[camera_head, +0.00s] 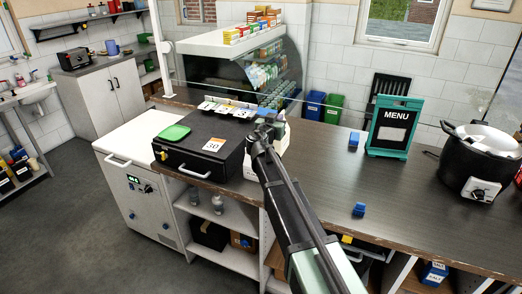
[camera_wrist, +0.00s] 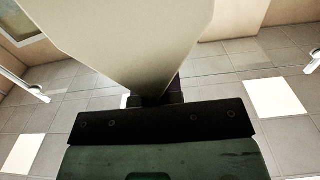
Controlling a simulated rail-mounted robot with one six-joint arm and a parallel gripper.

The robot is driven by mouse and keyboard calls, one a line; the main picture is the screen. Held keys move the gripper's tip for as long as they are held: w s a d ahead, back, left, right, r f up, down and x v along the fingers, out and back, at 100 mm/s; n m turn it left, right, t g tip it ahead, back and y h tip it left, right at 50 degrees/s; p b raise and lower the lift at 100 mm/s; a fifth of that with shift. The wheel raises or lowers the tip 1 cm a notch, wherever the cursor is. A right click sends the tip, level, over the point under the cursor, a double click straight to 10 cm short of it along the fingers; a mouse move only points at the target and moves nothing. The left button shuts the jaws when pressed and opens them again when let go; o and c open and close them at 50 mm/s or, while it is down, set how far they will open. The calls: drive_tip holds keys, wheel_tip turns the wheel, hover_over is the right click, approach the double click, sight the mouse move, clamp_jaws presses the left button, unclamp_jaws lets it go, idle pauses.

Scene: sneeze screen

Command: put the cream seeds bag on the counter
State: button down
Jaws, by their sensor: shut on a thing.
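The cream bag (camera_wrist: 125,40) fills the upper middle of the wrist view, narrowing towards my gripper (camera_wrist: 158,98). My gripper is shut on it; the fingertips are mostly hidden by the bag. In the head view the end of my arm is above the counter (camera_head: 325,190), just right of the black cash drawer, and the bag cannot be made out there. No printing shows on the side of the bag facing the wrist camera.
A black cash drawer (camera_head: 208,150) with a green pad (camera_head: 174,132) stands left on the counter. A white box (camera_head: 251,164) stands behind my arm. A MENU sign (camera_head: 394,125), a black pot (camera_head: 474,165) and small blue items (camera_head: 359,209) stand right. Counter between them is bare.

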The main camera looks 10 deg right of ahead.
wheel_tip(320, 180, down, 20)
drive_tip(key=b, duration=2.1)
drive_tip(key=shift+f, duration=0.25)
drive_tip(key=c, duration=1.3)
unclamp_jaws()
drive_tip(key=shift+r, duration=0.1)
drive_tip(key=shift+o, duration=0.2)
drive_tip(key=v, duration=1.2)
